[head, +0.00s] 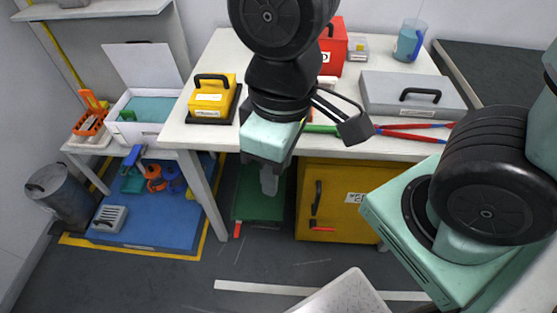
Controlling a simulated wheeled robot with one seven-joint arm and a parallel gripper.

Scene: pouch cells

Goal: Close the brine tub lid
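The brine tub (122,131) is a white box holding teal liquid, on the low left part of the bench. Its white lid (143,64) stands raised at the tub's back edge, tilted up and open. My gripper (311,148) hangs in front of the main bench, well to the right of the tub and apart from it.
A yellow case (212,97) stands between tub and gripper. A grey case (412,92), red box (331,52) and red-blue tool handles (415,132) lie on the bench. An orange item (91,122) sits left of the tub. A bin (62,190) and blue mat (150,226) are below.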

